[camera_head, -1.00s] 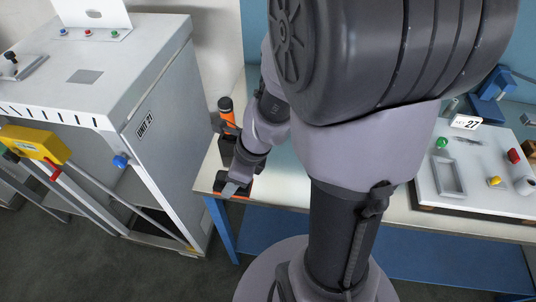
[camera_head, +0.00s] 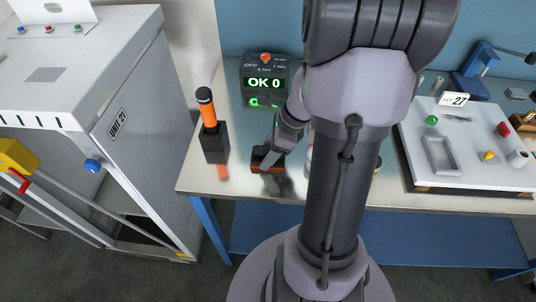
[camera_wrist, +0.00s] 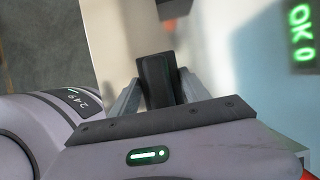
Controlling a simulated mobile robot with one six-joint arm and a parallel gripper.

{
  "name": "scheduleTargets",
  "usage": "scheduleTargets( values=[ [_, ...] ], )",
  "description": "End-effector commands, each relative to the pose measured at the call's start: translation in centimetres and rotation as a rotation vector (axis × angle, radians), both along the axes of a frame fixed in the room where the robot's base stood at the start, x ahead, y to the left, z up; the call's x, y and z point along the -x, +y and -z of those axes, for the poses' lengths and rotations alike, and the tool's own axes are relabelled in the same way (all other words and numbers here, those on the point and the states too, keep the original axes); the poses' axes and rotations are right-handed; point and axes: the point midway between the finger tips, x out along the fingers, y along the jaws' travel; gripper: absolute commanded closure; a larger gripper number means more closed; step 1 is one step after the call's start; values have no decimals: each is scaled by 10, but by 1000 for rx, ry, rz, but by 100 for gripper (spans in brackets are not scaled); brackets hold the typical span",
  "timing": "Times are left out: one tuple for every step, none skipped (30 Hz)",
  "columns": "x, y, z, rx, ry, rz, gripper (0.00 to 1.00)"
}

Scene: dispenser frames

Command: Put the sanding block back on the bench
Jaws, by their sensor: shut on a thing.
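The sanding block (camera_head: 267,160) is a dark block with a red-brown lower part, near the front left of the bench (camera_head: 330,186). My gripper (camera_head: 270,148) is shut on it from above. In the wrist view the block's black upper part (camera_wrist: 157,78) sits between my two grey fingers. The block is over the bench top, low down; I cannot tell if it touches the surface. My arm hides part of the bench to its right.
An orange-handled tool (camera_head: 206,108) stands in a black holder (camera_head: 214,143) left of the block. A dispenser box with a green "OK 0" display (camera_head: 264,83) stands behind. A white panel (camera_head: 418,174) with small parts lies right. A grey cabinet (camera_head: 90,90) stands left.

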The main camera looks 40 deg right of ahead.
Motion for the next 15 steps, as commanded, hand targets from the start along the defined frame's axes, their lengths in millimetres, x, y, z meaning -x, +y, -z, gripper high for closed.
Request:
scheduleTargets(
  values=[
    [0,0,-2,1,-1,0,84],
    [0,0,-2,1,-1,0,84],
    [0,0,-3,1,-1,0,84],
    [0,0,-2,1,-1,0,84],
    [0,0,-2,1,-1,0,84],
    [0,0,0,0,0,0,84],
    [0,0,1,0,0,0,84],
    [0,0,2,0,0,0,44],
    [0,0,1,0,0,0,36],
    [0,0,1,0,0,0,30],
    [0,0,1,0,0,0,24],
    [0,0,0,0,0,0,24],
    [0,0,0,0,0,0,24],
    [0,0,0,0,0,0,24],
    [0,0,0,0,0,0,24]
  ],
)
